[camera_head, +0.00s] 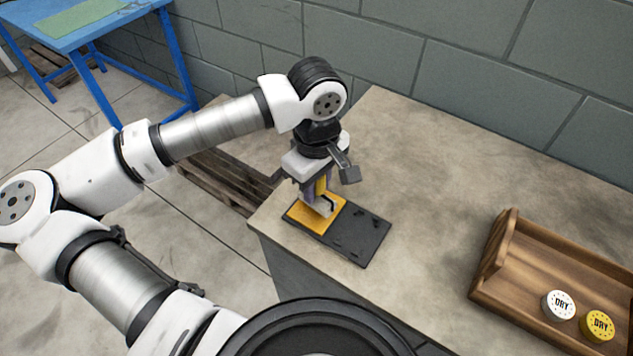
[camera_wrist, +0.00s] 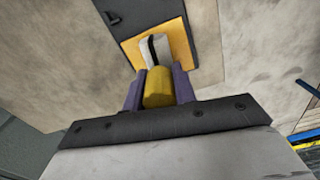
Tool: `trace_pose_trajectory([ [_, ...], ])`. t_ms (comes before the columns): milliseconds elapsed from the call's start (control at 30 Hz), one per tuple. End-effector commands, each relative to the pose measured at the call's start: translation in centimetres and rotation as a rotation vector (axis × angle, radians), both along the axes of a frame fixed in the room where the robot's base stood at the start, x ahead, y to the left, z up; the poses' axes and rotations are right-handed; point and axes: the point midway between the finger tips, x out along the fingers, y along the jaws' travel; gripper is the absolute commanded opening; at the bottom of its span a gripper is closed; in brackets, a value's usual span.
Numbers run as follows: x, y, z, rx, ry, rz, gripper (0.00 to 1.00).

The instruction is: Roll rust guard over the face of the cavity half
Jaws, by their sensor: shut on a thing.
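The cavity half (camera_head: 365,238) lies flat near the left corner of the worktop as a thin rectangular plate. Its left part is orange-yellow; its right part is dark grey with several small dark features. In the wrist view the dark part (camera_wrist: 143,12) is at the top, with orange below. My gripper (camera_head: 317,190) is above the orange part, its purple fingers shut on the yellow handle of a roller (camera_head: 324,206). In the wrist view the handle (camera_wrist: 158,92) sits between the fingers. The pale roller end is over the orange area; whether it touches is unclear.
A wooden tray (camera_head: 487,262) at the right holds a white round piece (camera_head: 559,305) and a yellow one (camera_head: 598,325), both marked DRY. The worktop (camera_head: 430,165) between is clear. A wall runs behind. A pallet (camera_head: 215,178) and blue table (camera_head: 75,35) stand left.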

Motion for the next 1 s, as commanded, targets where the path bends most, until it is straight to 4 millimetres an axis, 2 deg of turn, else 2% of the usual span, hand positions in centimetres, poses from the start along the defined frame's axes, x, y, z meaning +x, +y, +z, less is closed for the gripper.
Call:
trace_pose_trajectory([
  [1000,0.01,0.0,-0.68,0.0,0.0,0.0,0.09],
])
